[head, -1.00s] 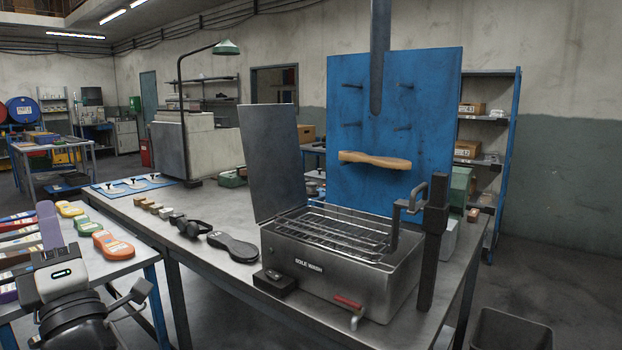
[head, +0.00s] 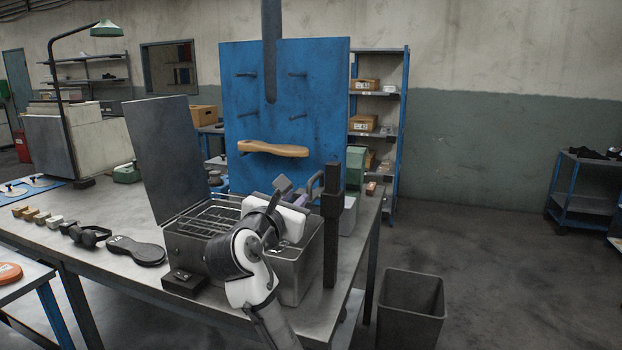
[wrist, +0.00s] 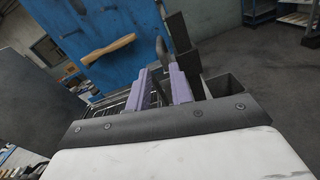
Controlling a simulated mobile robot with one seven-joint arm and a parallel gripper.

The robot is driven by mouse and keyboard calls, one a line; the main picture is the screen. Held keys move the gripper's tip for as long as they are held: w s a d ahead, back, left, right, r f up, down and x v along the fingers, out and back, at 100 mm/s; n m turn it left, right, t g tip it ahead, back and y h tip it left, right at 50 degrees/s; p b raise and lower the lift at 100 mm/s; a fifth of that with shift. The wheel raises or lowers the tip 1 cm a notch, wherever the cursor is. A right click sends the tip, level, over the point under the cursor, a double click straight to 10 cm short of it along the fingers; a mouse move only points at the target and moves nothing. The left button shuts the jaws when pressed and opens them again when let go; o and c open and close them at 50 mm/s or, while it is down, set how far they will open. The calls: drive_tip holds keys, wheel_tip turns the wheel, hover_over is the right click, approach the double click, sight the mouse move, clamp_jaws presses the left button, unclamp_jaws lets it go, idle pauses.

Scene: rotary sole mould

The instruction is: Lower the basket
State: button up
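The wire basket (head: 207,217) sits level at the top of the steel wash tank (head: 308,255), its rods showing at about rim height. My arm hides its right part. A dark bent handle (head: 317,181) stands at the tank's right end beside an upright black post (head: 333,220). My gripper (head: 307,201) is over the tank's right end, close to the handle. In the wrist view, my two purple fingers (wrist: 159,80) are apart with nothing clamped between them. The curved handle (wrist: 160,47) shows just beyond the gap; whether they touch it cannot be told.
The tank's grey lid (head: 158,155) stands open at the left. A blue pegboard (head: 285,105) with a wooden sole form (head: 272,149) rises behind. A black sole (head: 135,251) and small blocks lie left on the bench. A dark bin (head: 410,305) stands on the floor at right.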

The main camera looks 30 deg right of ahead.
sight(308, 185)
drive_tip(key=p+x, duration=0.3)
drive_tip(key=x, duration=0.8)
drive_tip(key=shift+w+d, duration=0.3)
clamp_jaws()
